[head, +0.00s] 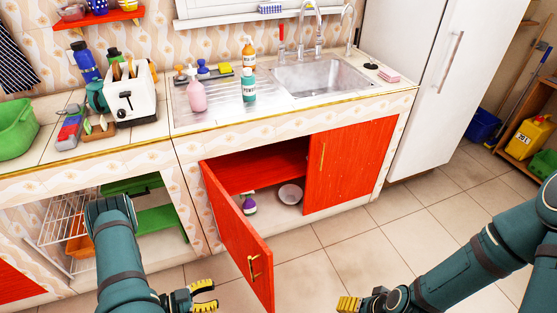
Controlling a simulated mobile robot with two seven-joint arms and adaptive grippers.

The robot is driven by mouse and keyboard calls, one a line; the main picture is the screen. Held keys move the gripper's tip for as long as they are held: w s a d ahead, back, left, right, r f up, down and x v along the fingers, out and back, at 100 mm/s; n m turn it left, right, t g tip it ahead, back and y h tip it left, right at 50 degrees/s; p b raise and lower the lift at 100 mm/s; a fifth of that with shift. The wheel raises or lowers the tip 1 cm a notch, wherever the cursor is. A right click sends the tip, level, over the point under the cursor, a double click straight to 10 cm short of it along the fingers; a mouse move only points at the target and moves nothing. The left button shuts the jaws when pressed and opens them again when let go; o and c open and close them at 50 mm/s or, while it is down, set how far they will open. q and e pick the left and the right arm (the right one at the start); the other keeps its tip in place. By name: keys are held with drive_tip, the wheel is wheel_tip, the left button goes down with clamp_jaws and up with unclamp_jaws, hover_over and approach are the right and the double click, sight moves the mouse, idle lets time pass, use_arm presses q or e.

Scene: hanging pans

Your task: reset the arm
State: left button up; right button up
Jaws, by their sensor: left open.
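My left arm comes in from the lower left, in front of the open shelf bay. My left gripper (204,296) is at the bottom edge, its yellow-padded fingers apart and nothing seen between them. It is left of the open red cupboard door (238,232), with a small gap in the picture. My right arm reaches in from the right edge over the tiled floor. My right gripper (350,303) is at the bottom, right of that door. Only one yellow fingertip part shows; the rest is cut off by the frame, so its opening is hidden.
The open door juts into the room between my grippers, with a brass handle (254,266). A bowl (290,194) and a purple bottle (249,204) are inside the cupboard. A wire rack (68,222) stands at left. Open floor (400,222) lies at right, before the white fridge (424,80).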

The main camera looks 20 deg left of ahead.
use_arm(q)
drive_tip(key=w+d+n+g+y, duration=0.2)
drive_tip(key=w+d+n+y, duration=0.45)
drive_tip(key=w, duration=0.25)
drive_tip(key=s+d+r+n+g+y, duration=0.1)
drive_tip(key=s+d+r+n+g, duration=0.25)
drive_tip(key=s+d, duration=0.25)
drive_tip(key=s+d+r+n+g+y, duration=0.1)
drive_tip(key=s+d+r+n+g, duration=0.25)
drive_tip(key=s+d, duration=0.2)
drive_tip(key=w+d+r+m+t, duration=0.1)
drive_tip(key=w+d+r, duration=0.1)
drive_tip(key=w+r, duration=0.2)
drive_tip(key=shift+w+d, duration=0.4)
drive_tip(key=shift+w, duration=0.6)
